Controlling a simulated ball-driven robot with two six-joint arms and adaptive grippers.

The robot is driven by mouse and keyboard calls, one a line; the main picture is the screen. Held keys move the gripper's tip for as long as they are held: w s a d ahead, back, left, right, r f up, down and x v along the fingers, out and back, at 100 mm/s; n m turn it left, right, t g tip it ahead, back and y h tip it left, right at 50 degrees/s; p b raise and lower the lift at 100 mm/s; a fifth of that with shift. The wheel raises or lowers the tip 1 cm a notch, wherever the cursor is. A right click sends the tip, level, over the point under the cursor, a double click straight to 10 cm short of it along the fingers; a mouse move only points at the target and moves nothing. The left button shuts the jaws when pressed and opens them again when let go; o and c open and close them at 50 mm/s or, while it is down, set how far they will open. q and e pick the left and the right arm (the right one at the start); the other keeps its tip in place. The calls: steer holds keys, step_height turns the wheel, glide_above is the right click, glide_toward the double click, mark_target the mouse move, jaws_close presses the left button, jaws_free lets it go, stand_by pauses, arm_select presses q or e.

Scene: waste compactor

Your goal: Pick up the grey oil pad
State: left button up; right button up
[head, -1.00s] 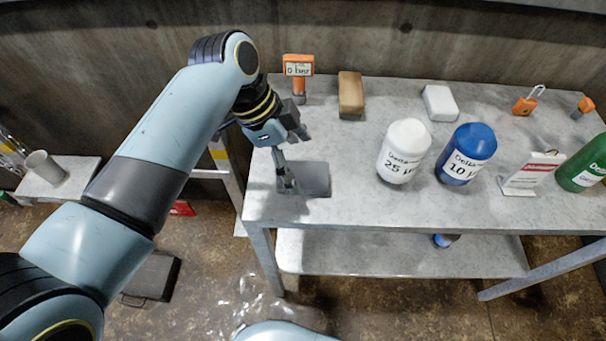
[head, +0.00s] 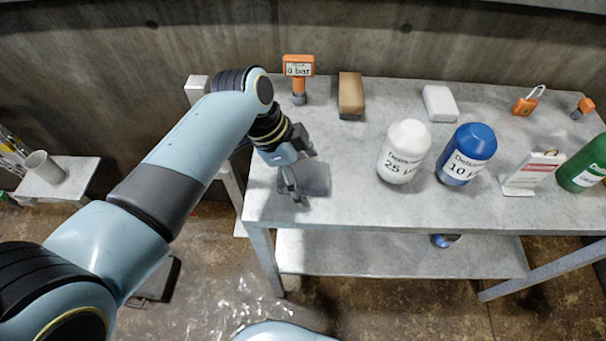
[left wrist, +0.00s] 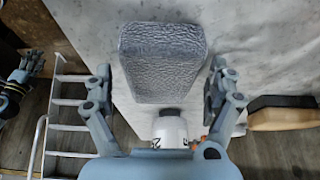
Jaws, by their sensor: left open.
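The grey oil pad (head: 318,180) lies on the left end of the table, partly hidden behind my left gripper in the head view. In the left wrist view the textured grey oil pad (left wrist: 162,62) lies between and ahead of the two open fingers. My left gripper (head: 297,172) is open and empty, close to the pad; it also shows in the left wrist view (left wrist: 158,95). I cannot tell whether a finger touches the pad. My right gripper is not seen in the head view.
On the table (head: 340,212) stand an orange gauge (head: 299,75), a brown block (head: 351,96), a white block (head: 440,103), a white bottle (head: 404,152), a blue bottle (head: 466,155), a sign (head: 532,174) and a green bottle (head: 585,165). The front left tabletop is clear.

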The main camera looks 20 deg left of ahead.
mark_target(303, 173)
arm_select(q)
steer(key=shift+s+f, duration=0.1)
steer(key=shift+f, duration=0.05)
steer(key=c, duration=1.1)
steer(key=shift+s+f, duration=0.1)
steer(key=shift+s, duration=0.1)
steer(key=shift+c, duration=1.3)
steer(key=r, duration=1.1)
steer(key=shift+w+p, duration=0.3)
steer(key=shift+p, duration=0.05)
steer(key=o, duration=0.6)
steer(key=shift+c, duration=0.2)
steer(key=c, duration=0.3)
steer(key=shift+f, duration=0.1)
